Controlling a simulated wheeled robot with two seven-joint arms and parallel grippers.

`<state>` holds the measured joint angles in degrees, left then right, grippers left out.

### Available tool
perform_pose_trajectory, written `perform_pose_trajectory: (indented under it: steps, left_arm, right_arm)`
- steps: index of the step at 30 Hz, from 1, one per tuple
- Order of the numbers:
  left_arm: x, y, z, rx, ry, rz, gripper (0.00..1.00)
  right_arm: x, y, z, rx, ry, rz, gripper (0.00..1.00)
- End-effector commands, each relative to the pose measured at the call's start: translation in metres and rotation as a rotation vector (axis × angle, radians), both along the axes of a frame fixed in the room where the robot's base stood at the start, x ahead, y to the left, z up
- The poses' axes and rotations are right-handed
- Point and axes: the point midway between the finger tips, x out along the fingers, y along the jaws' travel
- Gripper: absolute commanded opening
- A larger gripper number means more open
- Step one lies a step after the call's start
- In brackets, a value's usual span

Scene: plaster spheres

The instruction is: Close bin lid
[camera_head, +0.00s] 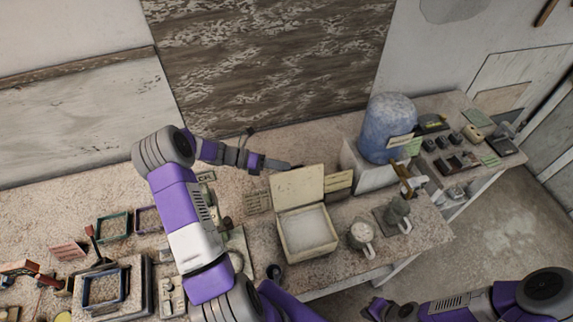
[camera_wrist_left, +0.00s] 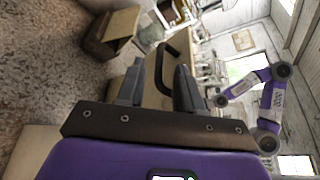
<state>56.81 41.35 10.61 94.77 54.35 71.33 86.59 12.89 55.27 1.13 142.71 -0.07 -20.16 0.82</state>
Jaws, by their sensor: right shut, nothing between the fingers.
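The bin (camera_head: 288,238) is a cream square box on the speckled bench, with pale grainy fill inside. Its flat lid (camera_head: 298,187) stands open, raised at the back edge. My left gripper (camera_head: 292,167) is just behind and above the lid's top edge, apparently apart from it. In the left wrist view its two fingers (camera_wrist_left: 160,88) are spread with a gap and no clear object held. My right gripper (camera_head: 376,310) is low at the bottom edge, away from the bin, and shut; it also shows in the left wrist view (camera_wrist_left: 222,101).
Two mugs (camera_head: 361,235) stand right of the bin. A blue drum (camera_head: 388,128) on a pale block is behind them. Small trays (camera_head: 113,227) and tools crowd the bench's left. Label cards (camera_head: 339,181) stand near the lid. The bench's front edge is close to the bin.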

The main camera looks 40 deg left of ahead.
Motion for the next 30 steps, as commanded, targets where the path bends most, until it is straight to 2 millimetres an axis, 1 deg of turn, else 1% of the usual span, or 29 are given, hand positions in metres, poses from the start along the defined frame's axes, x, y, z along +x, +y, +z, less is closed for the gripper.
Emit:
perform_pose_trajectory:
  steps: [1, 6, 14, 17, 21, 30]
  left_arm:
    - [0.003, -0.006, -0.001, -0.003, 0.0, -0.002, 0.36]
    - [0.01, -0.015, -0.004, 0.001, -0.001, 0.001, 0.36]
    - [0.011, -0.016, -0.005, 0.002, -0.002, 0.001, 0.36]
    - [0.011, -0.016, -0.005, 0.002, -0.002, 0.001, 0.22]
    - [0.011, -0.016, -0.005, 0.002, -0.002, 0.001, 0.01]
    - [0.01, -0.016, -0.006, 0.003, -0.001, 0.001, 0.0]
  right_arm:
    - [0.0, 0.0, 0.001, 0.0, 0.0, 0.0, 0.0]
    - [0.0, 0.0, 0.002, 0.0, 0.0, 0.0, 0.0]
    - [0.0, 0.0, 0.002, 0.0, 0.0, 0.0, 0.0]
    - [0.0, 0.0, 0.002, 0.0, 0.0, 0.0, 0.0]
    - [0.0, 0.0, 0.002, 0.0, 0.0, 0.0, 0.0]
    - [0.0, 0.0, 0.002, 0.0, 0.0, 0.0, 0.0]
